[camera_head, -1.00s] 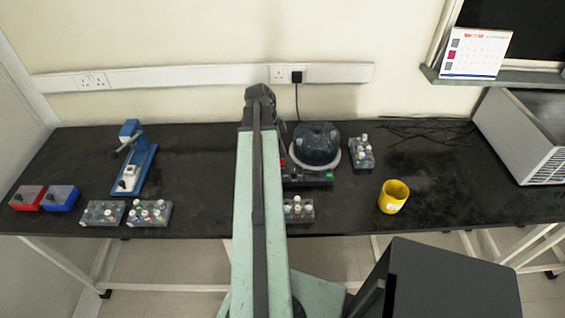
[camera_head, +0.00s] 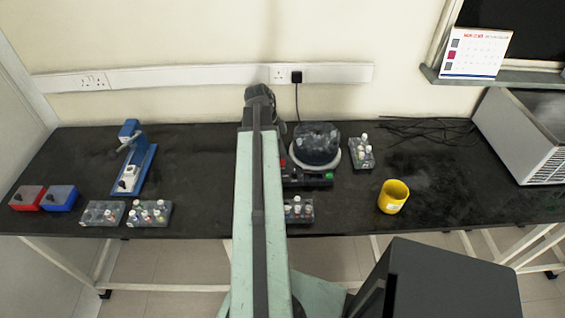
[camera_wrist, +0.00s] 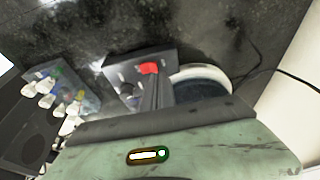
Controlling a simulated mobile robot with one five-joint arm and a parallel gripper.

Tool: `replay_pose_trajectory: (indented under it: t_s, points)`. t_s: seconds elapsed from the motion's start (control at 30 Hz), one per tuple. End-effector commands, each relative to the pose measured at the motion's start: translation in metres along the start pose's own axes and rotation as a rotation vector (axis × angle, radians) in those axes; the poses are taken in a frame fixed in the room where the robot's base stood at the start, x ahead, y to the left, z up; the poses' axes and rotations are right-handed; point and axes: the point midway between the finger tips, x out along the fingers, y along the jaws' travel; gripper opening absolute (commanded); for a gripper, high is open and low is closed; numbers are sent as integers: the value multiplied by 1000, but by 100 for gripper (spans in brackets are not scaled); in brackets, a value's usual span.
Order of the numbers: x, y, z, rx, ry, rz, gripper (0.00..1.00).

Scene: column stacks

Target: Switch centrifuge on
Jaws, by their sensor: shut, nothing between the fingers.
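The centrifuge (camera_head: 316,145) stands at the back middle of the bench in the head view, a dark round drum on a pale ring. Its drum looks smooth and blurred. Its dark control box (camera_head: 318,181) in front bears a green spot (camera_head: 329,176); my arm hides the box's left end. In the wrist view, a red switch (camera_wrist: 149,68) stands on the control box (camera_wrist: 121,72). My gripper (camera_wrist: 153,80) is shut and empty, its tips right at the red switch; I cannot tell whether they touch. The pale ring (camera_wrist: 205,75) shows beside them.
Tube racks stand right of the centrifuge (camera_head: 361,153) and in front of it (camera_head: 300,210). A yellow cup (camera_head: 393,197) is farther right. A blue device (camera_head: 133,160), more racks, and red and blue boxes are at left. Bench between cup and grey appliance (camera_head: 525,130) is clear.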

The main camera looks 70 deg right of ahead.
Motion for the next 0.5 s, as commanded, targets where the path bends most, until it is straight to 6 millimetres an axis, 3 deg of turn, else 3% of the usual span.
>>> replay_pose_trajectory:
  t_s: [0.5]
  points:
    - [4, 0, 1, 0, 0, 0, 0]
